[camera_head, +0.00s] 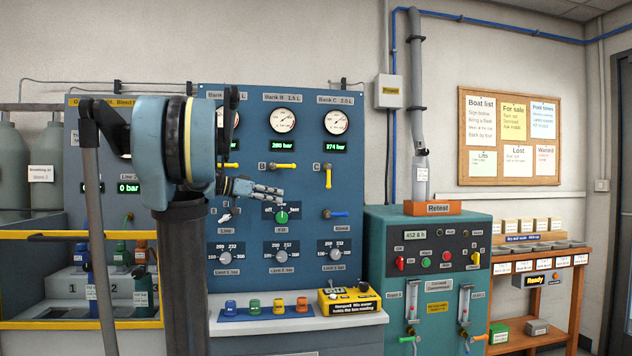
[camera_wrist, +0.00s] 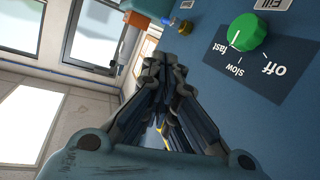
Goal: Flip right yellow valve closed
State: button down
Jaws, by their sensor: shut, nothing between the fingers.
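The right yellow valve (camera_head: 328,176) is under the Bank C gauge on the blue panel, its handle pointing straight down. The middle yellow valve (camera_head: 284,166) and the left yellow valve (camera_head: 231,165) have handles lying level. My gripper (camera_head: 282,192) is shut and empty, in front of the panel, left of the right valve's handle and a little lower, apart from it. In the wrist view my gripper (camera_wrist: 165,62) has its fingers together. A yellow sliver shows between its links there; I cannot tell what it is.
The green fill knob (camera_head: 281,216) is just below my gripper and shows in the wrist view (camera_wrist: 247,32). A blue-handled valve (camera_head: 334,213) is below the right yellow valve. The teal Retest cabinet (camera_head: 440,320) stands to the right. The panel around the right valve is clear.

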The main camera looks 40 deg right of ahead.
aim_at(329, 177)
jog(key=d+r+m, duration=0.1)
jog(key=r, duration=0.1)
jog(key=w+d+r+m+g+h, duration=0.1)
jog(key=d+r, duration=0.1)
jog(key=w+d+r+m+h, duration=0.1)
jog(key=r, duration=0.1)
jog(key=shift+w+d+r+g, duration=0.15)
jog(key=shift+w+d+g, duration=0.1)
jog(key=shift+d+g, duration=0.15)
jog(key=x, duration=1.4)
jog(key=shift+s+d, duration=0.15)
